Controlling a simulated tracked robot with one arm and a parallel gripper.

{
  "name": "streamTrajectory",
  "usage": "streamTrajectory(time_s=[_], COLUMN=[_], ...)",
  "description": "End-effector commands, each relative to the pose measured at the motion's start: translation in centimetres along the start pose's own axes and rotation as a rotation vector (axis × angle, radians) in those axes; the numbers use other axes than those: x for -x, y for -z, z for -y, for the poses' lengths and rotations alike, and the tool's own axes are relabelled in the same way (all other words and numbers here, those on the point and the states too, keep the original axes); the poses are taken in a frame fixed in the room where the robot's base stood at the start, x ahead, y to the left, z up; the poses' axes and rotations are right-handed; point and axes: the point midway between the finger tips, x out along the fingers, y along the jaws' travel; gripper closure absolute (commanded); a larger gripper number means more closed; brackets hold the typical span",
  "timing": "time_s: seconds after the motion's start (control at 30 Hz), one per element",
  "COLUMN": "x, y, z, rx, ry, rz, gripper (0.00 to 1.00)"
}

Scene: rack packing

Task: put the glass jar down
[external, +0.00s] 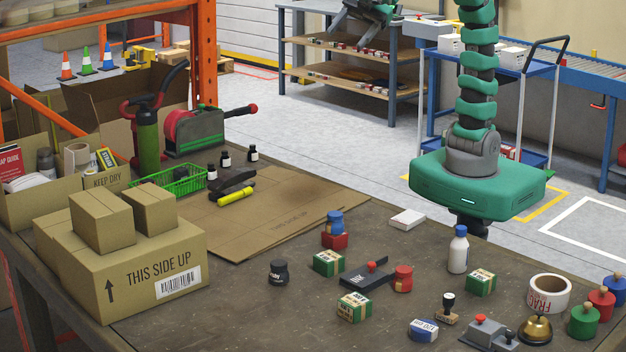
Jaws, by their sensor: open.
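I cannot make out for certain which item is the glass jar. A small blue jar-like container (335,220) stands upright on a red block (334,241) near the middle of the table. A dark lidded jar (279,273) stands on the table to its lower left, and a red jar (403,280) to its lower right.
A white bottle (458,252) and several small boxes stand around the jars. A tape roll (549,293) and a brass bell (535,329) are at the right. Flat cardboard (275,222) covers the table's middle. Stacked cartons (130,262) fill the left. Bare tabletop shows at front centre.

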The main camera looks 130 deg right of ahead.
Motion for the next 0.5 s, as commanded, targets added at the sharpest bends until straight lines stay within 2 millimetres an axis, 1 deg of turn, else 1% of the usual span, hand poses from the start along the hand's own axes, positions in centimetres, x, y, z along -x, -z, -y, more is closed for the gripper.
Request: streamTrajectory(time_s=[0.03, 0.07, 0.1, 0.17, 0.2, 0.3, 0.33, 0.4, 0.5], x=[2.7, 4.3, 6.3, 8.9, 10.7, 13.9, 14.7, 16.0, 16.8], y=[1.3, 2.1, 3.1, 4.3, 5.0, 6.2, 6.4, 6.8, 7.0], z=[-0.5, -0.8, -1.1, -1.4, -1.5, -1.8, -1.8, -1.9, -1.9], rx=[-0.061, -0.101, -0.154, -0.227, -0.271, -0.356, -0.375, -0.409, -0.432], ry=[-0.033, -0.050, -0.070, -0.090, -0.101, -0.119, -0.121, -0.125, -0.127], rz=[-0.059, -0.097, -0.147, -0.212, -0.254, -0.336, -0.355, -0.386, -0.406], gripper=[0.38, 0.38, 0.38, 0.38, 0.38, 0.38, 0.38, 0.38, 0.38])
